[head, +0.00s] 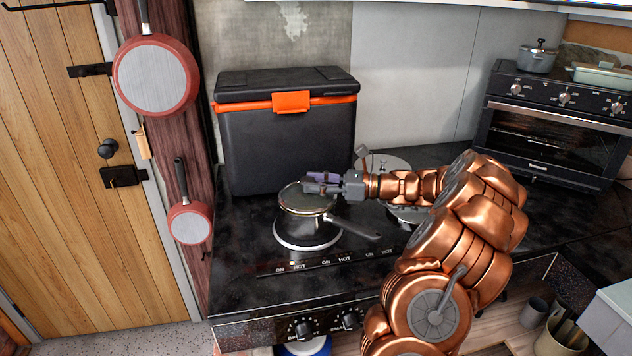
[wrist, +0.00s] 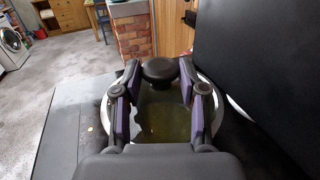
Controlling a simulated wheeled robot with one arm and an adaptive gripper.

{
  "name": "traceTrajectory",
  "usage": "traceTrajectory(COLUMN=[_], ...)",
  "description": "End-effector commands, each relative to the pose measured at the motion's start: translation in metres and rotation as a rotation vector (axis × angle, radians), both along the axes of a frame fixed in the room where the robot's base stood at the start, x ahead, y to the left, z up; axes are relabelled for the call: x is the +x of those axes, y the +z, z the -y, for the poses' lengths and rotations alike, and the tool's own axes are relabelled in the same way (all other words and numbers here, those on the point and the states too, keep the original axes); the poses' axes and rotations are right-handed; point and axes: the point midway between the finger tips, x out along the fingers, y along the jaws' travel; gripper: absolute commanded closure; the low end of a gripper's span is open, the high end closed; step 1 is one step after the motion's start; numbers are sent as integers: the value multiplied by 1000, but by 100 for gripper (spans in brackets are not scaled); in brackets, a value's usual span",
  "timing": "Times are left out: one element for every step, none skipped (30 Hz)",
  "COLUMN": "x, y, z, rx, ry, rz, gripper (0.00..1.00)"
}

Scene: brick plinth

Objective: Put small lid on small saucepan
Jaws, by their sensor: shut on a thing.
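The small saucepan (head: 306,226) is a steel pan on the front left hob ring, its dark handle pointing to the lower right. The small lid (head: 291,197) is round and glassy with a pale rim, and lies level over the pan's mouth. In the wrist view its black knob (wrist: 160,70) sits between my fingertips, with the see-through lid (wrist: 164,122) below. My gripper (head: 315,183) comes in from the right and is shut on the knob; the purple finger pads also show in the wrist view (wrist: 160,76). I cannot tell whether the lid touches the rim all round.
A black cool box (head: 285,140) with an orange latch stands close behind the pan. A second hob ring and a raised lid-like disc (head: 388,163) lie behind my arm. Red pans (head: 156,76) hang at left. A small oven (head: 556,125) stands at back right.

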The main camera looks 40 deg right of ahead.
Motion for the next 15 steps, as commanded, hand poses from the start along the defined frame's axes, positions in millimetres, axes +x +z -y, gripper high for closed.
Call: traceTrajectory(x=[0, 0, 0, 0, 0, 0, 0, 0, 0, 0, 0, 0, 0, 0, 0], y=[0, -1, -1, -2, -2, -2, -3, -3, -4, -4, -4, -5, -5, -5, -6], z=[0, 0, 0, 0, 0, 0, 0, 0, 0, 0, 0, 0, 0, 0, 0], rx=[1, 1, 1, 1, 1, 1, 1, 1, 1, 1, 1, 1, 1, 1, 1], ry=[0, 0, 0, 0, 0, 0, 0, 0, 0, 0, 0, 0, 0, 0, 0], rz=[1, 1, 1, 1, 1, 1, 1, 1, 1, 1, 1, 1, 1, 1, 1], gripper=[100, 100, 100, 100, 100, 100, 100, 100, 100, 100, 100, 100, 100, 100, 100])
